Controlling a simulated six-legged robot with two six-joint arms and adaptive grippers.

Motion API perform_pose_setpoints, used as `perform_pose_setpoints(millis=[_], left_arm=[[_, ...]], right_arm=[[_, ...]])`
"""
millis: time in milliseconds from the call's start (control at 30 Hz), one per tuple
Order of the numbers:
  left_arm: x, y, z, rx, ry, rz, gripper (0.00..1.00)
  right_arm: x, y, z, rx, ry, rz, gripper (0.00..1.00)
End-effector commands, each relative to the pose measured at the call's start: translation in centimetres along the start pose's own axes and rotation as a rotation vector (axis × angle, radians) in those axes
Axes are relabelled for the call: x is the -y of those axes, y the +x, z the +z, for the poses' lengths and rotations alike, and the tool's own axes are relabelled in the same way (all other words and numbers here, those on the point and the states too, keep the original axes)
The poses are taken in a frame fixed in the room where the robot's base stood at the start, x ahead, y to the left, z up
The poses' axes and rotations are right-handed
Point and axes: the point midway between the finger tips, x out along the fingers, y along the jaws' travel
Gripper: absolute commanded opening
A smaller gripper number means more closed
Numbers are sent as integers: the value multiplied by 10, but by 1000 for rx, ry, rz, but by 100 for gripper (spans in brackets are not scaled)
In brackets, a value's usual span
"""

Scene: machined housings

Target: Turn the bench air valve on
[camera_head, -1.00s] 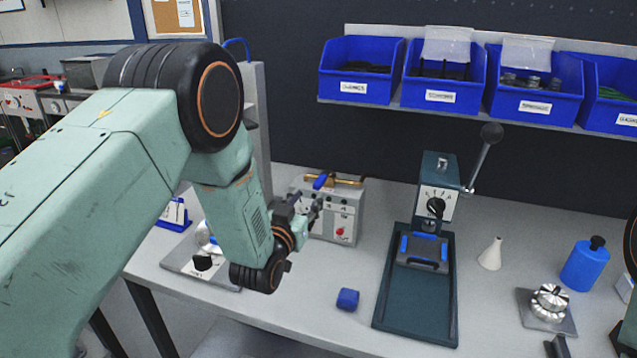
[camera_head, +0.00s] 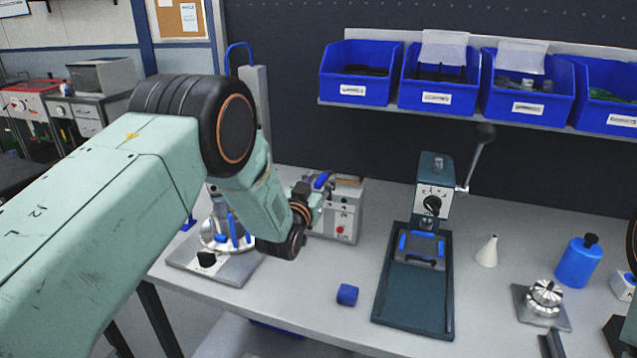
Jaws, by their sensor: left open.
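The bench air valve has a blue lever (camera_head: 321,180) on a brass pipe (camera_head: 348,180), at the top of a light grey box (camera_head: 345,212) at the back of the bench. My left gripper (camera_head: 322,191) is open, and its fingers are right by the blue lever in the picture. I cannot tell whether they touch it. The gripper and wrist cover the left part of the box and pipe.
A green press (camera_head: 412,305) with a raised lever stands right of the box. A small blue block (camera_head: 347,294) lies in front. A metal plate fixture (camera_head: 228,268) sits left, under my arm. A white cone (camera_head: 487,252) and blue bottle (camera_head: 579,262) stand right. Blue bins (camera_head: 438,85) hang above.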

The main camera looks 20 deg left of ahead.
Motion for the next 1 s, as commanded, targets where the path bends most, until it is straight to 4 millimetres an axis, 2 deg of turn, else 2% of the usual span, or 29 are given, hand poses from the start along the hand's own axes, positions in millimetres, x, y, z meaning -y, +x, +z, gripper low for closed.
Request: perform_pose_setpoints(millis=[67, 567, 1000], left_arm=[[0, 0, 1, 1, 0, -1, 41], [0, 0, 0, -1, 0, 0, 0], [1, 0, -1, -1, 0, -1, 0]], right_arm=[[0, 0, 0, -1, 0, 0, 40], [0, 0, 0, -1, 0, 0, 40], [0, 0, 0, -1, 0, 0, 40]])
